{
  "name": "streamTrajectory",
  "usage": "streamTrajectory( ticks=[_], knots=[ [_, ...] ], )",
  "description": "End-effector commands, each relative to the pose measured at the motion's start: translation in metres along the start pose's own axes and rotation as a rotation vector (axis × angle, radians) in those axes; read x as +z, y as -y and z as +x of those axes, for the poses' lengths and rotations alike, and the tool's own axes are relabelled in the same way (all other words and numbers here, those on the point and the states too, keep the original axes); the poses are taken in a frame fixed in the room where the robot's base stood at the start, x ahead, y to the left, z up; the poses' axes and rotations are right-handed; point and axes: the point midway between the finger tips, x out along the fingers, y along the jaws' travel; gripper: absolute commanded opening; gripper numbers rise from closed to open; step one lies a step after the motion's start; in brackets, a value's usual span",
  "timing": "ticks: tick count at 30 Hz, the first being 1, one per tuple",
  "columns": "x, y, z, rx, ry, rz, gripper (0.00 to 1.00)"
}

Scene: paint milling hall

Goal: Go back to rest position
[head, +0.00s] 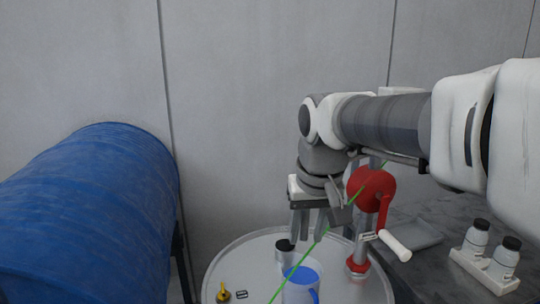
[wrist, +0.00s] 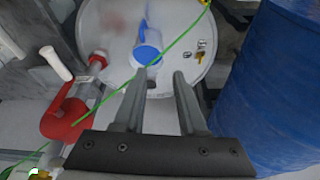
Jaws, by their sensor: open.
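My gripper (head: 308,232) hangs pointing down over the round white drum top. Its two fingers are apart with nothing between them, also in the wrist view (wrist: 160,76). A light container with a blue inside and a blue handle (head: 301,288) stands on the drum top below the fingers. It shows beyond the fingertips in the wrist view (wrist: 147,54).
The red crank pump (head: 372,190) with a white handle stands close right of my gripper. The drum top (head: 245,258) also holds a brass fitting (head: 222,294). Right is a grey bench with white bottles (head: 503,262); left lies a blue barrel (head: 90,215). A thin green line crosses the view.

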Motion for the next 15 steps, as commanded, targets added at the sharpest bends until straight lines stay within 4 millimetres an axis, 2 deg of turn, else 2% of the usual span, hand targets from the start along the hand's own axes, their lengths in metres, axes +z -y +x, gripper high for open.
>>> streamTrajectory(
  ticks=[1,6,15],
  knots=[
    [0.013,-0.007,-0.005,0.003,-0.017,0.01,0.41],
    [0.054,-0.026,-0.014,0.013,-0.067,0.034,0.41],
    [0.127,-0.05,-0.011,0.035,-0.15,0.073,0.41]
  ],
)
